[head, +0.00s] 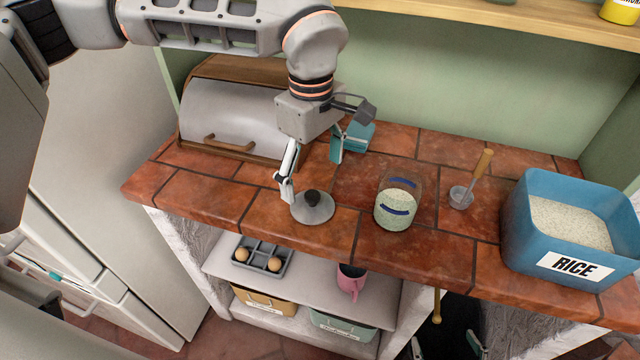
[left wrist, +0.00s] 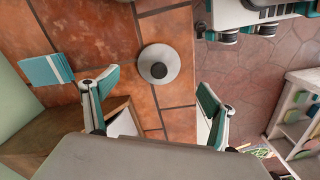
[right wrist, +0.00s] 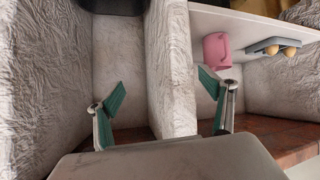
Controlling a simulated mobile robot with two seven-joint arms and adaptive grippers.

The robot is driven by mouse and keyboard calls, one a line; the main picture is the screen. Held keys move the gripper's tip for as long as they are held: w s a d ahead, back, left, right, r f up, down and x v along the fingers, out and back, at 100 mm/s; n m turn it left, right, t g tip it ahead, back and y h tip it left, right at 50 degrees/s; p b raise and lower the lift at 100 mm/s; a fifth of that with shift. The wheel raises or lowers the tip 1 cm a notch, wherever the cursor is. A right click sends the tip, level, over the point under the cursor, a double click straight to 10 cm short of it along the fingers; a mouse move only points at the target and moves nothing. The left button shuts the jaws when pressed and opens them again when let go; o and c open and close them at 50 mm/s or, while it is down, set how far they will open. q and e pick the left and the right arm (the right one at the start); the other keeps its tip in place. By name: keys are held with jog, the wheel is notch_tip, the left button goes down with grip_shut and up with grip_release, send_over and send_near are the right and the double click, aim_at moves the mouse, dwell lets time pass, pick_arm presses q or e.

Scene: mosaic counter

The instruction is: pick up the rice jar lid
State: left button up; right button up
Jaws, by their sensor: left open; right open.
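The lid (head: 319,212), a grey disc with a dark round knob, lies flat on the tiled counter. In the left wrist view the lid (left wrist: 173,72) sits ahead of and between the spread fingers. My left gripper (head: 312,170) is open and empty, pointing down just above and behind the lid; its fingers (left wrist: 157,92) look clear of it. A glass jar (head: 397,210) with pale rice and blue marks stands without a lid, right of the lid. My right gripper (right wrist: 162,90) is open and empty, facing the shelves below the counter.
A bread box (head: 235,115) stands behind left, and a teal item (head: 358,137) lies behind the gripper. A masher (head: 462,195) and a blue RICE bin (head: 520,225) are to the right. The counter's front edge (head: 270,237) is close to the lid.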

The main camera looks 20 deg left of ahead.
aim_at(312, 195)
pick_arm(q)
jog(key=shift+w+a+f, duration=0.1)
jog(key=shift+w+f, duration=0.1)
jog(key=shift+w, duration=0.2)
jog(key=shift+w+f, duration=0.1)
jog(key=shift+f, duration=0.2)
jog(key=shift+s+f, duration=0.35)
jog(key=shift+f, duration=0.4)
notch_tip(312, 195, down, 4)
jog(key=shift+s+a+f+p, duration=0.1)
jog(key=shift+a+f+p, duration=0.1)
jog(key=shift+p, duration=0.25)
jog(key=shift+f, duration=0.45)
pick_arm(e)
jog(key=shift+s+r, duration=0.2)
pick_arm(q)
jog(key=c, duration=1.2)
pick_arm(e)
jog(key=shift+f, duration=0.1)
